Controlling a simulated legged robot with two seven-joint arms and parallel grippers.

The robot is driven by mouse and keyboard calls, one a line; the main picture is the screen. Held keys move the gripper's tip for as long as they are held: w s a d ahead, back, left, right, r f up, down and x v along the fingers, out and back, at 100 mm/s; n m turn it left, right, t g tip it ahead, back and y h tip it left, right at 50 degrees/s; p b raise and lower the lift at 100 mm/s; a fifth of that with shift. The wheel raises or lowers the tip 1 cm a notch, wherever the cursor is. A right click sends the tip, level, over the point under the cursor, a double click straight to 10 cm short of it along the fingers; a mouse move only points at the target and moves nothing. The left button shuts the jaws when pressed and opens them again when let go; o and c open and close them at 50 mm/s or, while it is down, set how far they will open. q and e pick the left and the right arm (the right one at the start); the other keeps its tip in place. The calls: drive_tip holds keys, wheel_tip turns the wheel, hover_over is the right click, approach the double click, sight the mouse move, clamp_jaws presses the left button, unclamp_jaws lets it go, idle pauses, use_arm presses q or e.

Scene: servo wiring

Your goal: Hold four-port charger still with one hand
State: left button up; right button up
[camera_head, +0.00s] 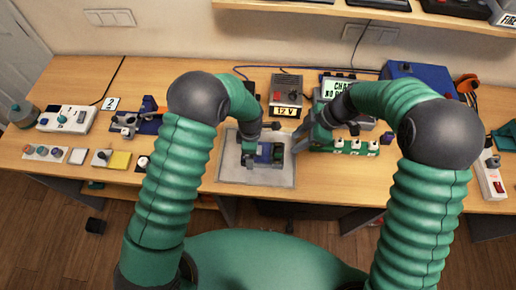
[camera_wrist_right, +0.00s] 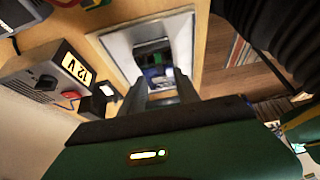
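A green strip with several white-topped ports (camera_head: 355,147), which looks like the four-port charger, lies on the bench right of the grey mat (camera_head: 228,172). My right gripper (camera_head: 299,143) is just left of the strip's left end, above the bench. In the wrist view its two grey fingers (camera_wrist_right: 164,92) stand apart with nothing seen between them, pointing towards the mat. My left gripper (camera_head: 262,153) is low over the mat, at a small dark and blue item (camera_head: 266,153). Whether its fingers are closed on that item is hidden. The blue item also shows in the wrist view (camera_wrist_right: 156,76).
A blue box (camera_head: 418,75) is at the back right. A white power strip (camera_head: 491,178) lies far right. Small parts and a yellow pad (camera_head: 120,160) lie left.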

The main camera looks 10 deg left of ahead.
sight(280, 150)
drive_tip(key=shift+h, duration=0.6)
drive_tip(key=x, duration=0.3)
drive_tip(key=a+x, duration=0.1)
drive_tip(key=x, duration=0.6)
drive_tip(key=shift+w+a+r, duration=0.2)
drive_tip(key=shift+a+r, duration=0.1)
clamp_jaws()
